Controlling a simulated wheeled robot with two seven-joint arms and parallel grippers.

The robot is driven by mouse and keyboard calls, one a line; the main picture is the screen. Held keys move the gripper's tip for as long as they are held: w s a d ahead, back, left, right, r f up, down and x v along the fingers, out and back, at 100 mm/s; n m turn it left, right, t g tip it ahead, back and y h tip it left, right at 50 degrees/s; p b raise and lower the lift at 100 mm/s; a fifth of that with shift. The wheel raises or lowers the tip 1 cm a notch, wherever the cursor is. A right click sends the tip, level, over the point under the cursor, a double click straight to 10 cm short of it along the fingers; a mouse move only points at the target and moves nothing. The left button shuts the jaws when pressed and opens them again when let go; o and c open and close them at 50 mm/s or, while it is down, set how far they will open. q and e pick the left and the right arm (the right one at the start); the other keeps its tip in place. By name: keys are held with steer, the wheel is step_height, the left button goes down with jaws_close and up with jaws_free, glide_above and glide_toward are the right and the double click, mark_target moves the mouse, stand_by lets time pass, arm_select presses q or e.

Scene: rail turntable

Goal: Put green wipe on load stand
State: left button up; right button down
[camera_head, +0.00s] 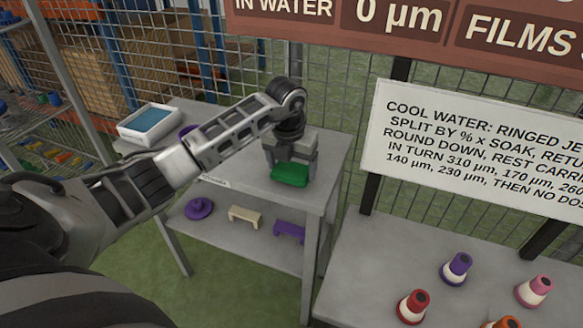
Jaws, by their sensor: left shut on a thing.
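My left gripper (290,165) reaches in from the left, pointing down over the right part of a grey two-level stand (235,197). It is shut on the green wipe (290,175), which sits at its fingertips, at or just above the stand's top. I cannot tell if the wipe touches the surface. A small label on the stand's front edge is too small to read, so I cannot tell if this is the load stand. My right gripper is not in view.
A white tray with blue liquid (150,124) and a partly hidden purple item (188,131) are on the stand top. Its lower shelf holds a purple disc (199,208), a cream bracket (245,215) and a purple bracket (289,230). Several coloured cones stand on the right table (365,270), below a sign (480,150).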

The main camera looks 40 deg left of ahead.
mark_target(289, 176)
arm_select(q)
steer(key=shift+f, duration=0.8)
steer(key=o, duration=1)
steer(key=shift+c, duration=0.2)
steer(key=shift+r, duration=0.3)
step_height(289, 176, up, 12)
steer(key=s, duration=0.1)
steer(key=shift+s+d+f, duration=0.15)
steer(key=shift+s+d, duration=0.1)
steer(key=shift+s, duration=0.15)
